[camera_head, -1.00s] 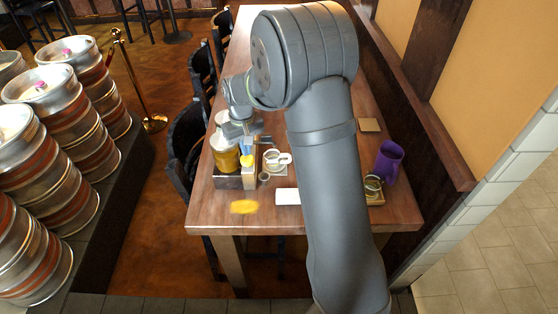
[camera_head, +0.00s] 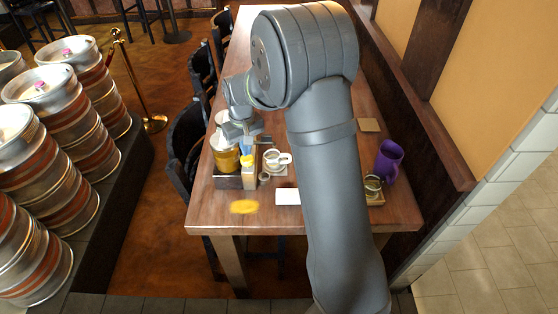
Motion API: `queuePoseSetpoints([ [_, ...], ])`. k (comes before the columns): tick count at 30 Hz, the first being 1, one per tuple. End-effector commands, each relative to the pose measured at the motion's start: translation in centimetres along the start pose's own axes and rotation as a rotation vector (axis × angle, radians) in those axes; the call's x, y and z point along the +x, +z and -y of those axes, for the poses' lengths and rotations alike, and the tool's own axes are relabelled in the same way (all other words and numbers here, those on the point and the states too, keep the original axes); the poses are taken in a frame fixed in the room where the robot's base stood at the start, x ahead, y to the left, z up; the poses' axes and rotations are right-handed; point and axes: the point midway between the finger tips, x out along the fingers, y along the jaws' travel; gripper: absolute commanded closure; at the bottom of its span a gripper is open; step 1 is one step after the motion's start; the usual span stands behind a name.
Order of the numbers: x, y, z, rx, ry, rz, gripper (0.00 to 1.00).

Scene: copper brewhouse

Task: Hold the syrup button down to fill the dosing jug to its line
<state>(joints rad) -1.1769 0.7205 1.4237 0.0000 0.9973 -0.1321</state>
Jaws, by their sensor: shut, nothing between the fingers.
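A syrup dispenser holds amber syrup in a clear jar (camera_head: 226,160) above a dark metal base (camera_head: 228,182), at the left of the table. A yellow part (camera_head: 247,161) shows at its right side. My gripper (camera_head: 243,132) is over the top of the dispenser, small in the picture and shut with nothing in it. Its fingertips are hard to make out, and I cannot tell whether they touch a button. A small clear vessel (camera_head: 264,178), perhaps the dosing jug, stands just right of the base. Its fill line and level are too small to read.
A white cup (camera_head: 274,157) on a saucer is right of the dispenser. A white card (camera_head: 287,197) lies nearer the front. A purple jug (camera_head: 389,161) and a small glass (camera_head: 373,184) on a wooden tray stand at the right. My arm hides the table's middle.

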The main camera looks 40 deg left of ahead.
Motion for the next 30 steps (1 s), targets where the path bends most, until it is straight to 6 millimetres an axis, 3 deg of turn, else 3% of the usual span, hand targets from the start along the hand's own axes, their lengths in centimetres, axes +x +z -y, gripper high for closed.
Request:
queuePoseSetpoints([
  [14, 0.1, 0.0, 0.0, 0.0, 0.0, 0.001, 1.0],
  [30, 2.0, 0.0, 0.0, 0.0, 0.0, 0.002, 1.0],
])
